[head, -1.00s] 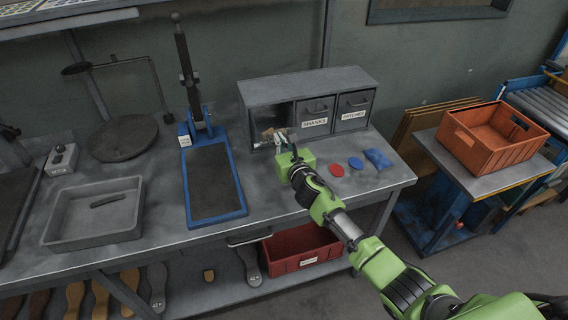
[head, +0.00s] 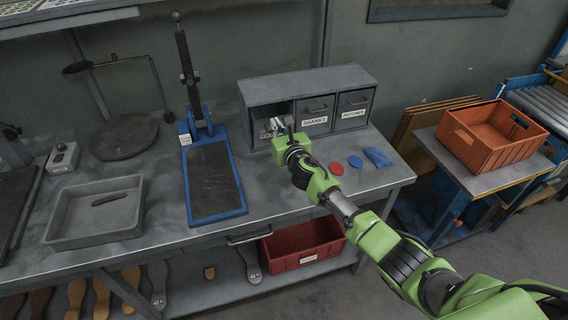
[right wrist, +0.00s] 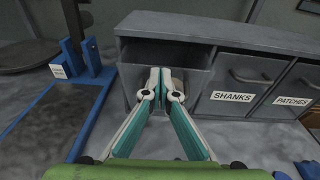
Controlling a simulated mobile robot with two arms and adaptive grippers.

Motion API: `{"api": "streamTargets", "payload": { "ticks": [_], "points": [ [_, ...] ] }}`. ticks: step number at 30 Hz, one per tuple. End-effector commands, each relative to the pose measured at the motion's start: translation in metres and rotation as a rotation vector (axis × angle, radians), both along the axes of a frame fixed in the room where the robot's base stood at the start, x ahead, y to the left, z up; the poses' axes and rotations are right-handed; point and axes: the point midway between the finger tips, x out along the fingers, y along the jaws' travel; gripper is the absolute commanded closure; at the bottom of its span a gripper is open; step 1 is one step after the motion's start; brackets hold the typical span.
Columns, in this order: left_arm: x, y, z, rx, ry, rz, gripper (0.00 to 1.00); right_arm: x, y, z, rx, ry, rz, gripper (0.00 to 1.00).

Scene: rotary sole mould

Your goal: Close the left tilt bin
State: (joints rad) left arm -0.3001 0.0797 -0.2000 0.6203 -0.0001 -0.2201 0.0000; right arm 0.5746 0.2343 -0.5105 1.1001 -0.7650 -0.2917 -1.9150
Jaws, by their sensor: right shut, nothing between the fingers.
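The grey cabinet (head: 310,80) on the bench holds three tilt bins side by side. The left tilt bin (head: 259,123) is at its left end, largely covered by my right gripper (head: 278,127); it also shows in the right wrist view (right wrist: 132,82). My left gripper is out of view.
The bins marked SHANKS (head: 316,112) and PATCHES (head: 354,104) are shut. A red disc (head: 336,168), a blue disc (head: 355,161) and a blue packet (head: 378,156) lie in front. A blue-framed press (head: 213,180) stands left of the cabinet. A grey tray (head: 95,212) is further left.

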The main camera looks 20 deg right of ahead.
Motion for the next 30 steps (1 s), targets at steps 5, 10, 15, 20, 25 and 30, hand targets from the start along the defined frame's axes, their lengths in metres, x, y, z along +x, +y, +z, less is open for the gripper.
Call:
{"api": "streamTargets", "payload": {
  "ticks": [5,10,15,20,25,30],
  "points": [
    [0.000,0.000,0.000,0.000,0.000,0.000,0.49,0.005,0.000,0.003,-0.002,0.000,0.000,1.00],
    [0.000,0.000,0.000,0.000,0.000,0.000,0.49,0.010,0.000,0.005,-0.001,0.000,0.000,1.00],
    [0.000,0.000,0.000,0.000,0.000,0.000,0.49,0.013,0.000,0.007,-0.001,0.000,0.000,1.00],
    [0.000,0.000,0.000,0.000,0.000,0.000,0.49,0.016,0.001,0.008,-0.002,0.000,0.001,1.00],
    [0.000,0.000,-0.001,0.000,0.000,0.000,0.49,0.018,0.001,0.009,-0.001,0.000,0.001,1.00],
    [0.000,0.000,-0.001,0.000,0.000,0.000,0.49,0.020,0.001,0.009,-0.001,0.000,0.000,1.00]
  ]
}}
